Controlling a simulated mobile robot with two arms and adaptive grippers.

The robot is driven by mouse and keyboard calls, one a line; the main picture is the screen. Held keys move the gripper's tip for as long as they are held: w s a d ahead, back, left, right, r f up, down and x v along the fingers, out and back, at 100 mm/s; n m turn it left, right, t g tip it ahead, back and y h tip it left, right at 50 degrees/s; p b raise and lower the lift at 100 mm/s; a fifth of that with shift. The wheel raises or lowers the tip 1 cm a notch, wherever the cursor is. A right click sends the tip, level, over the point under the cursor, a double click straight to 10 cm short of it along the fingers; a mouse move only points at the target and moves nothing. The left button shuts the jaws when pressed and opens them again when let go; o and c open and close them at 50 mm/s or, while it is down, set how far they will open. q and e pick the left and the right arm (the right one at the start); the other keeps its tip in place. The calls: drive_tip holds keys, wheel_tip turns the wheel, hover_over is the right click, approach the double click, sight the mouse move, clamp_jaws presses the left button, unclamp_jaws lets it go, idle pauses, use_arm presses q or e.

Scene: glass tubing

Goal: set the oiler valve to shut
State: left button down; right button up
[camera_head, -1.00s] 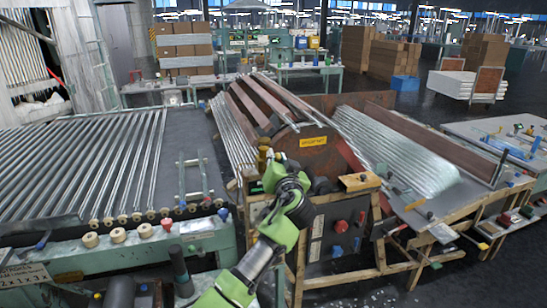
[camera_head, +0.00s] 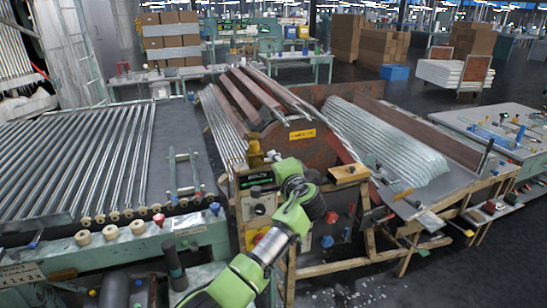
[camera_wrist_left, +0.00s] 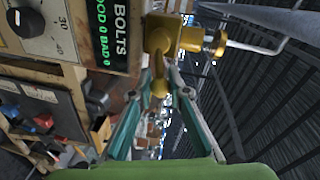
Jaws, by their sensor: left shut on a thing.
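The brass-yellow oiler (camera_head: 255,154) stands on the machine's left front corner, above a dark panel with green lettering. In the left wrist view the oiler's body (camera_wrist_left: 188,38) is at the top centre, with a yellow lever (camera_wrist_left: 160,84) reaching down from it. My left gripper (camera_wrist_left: 160,74) has its teal fingers drawn in on either side of this lever and is shut on it. In the head view my green left arm ends just right of the oiler, and its wrist hides the fingers. My right gripper is in neither view.
A BOLTS counter panel (camera_wrist_left: 116,32) and a dial knob (camera_wrist_left: 28,20) sit close beside the fingers. A bent grey rod (camera_wrist_left: 262,46) runs right of the oiler. A roller table (camera_head: 75,165) stands left of the machine, and a bed of glass tubes (camera_head: 390,140) lies to its right.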

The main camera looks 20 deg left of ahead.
use_arm(q)
drive_tip(key=shift+d+f+m, duration=0.1)
drive_tip(key=shift+f+m, duration=0.4)
drive_tip(key=shift+m, duration=0.5)
drive_tip(key=shift+f, duration=0.1)
drive_tip(key=c, duration=1.9)
unclamp_jaws()
drive_tip(key=shift+w, duration=0.1)
drive_tip(key=v, duration=1.2)
drive_tip(key=shift+d, duration=0.1)
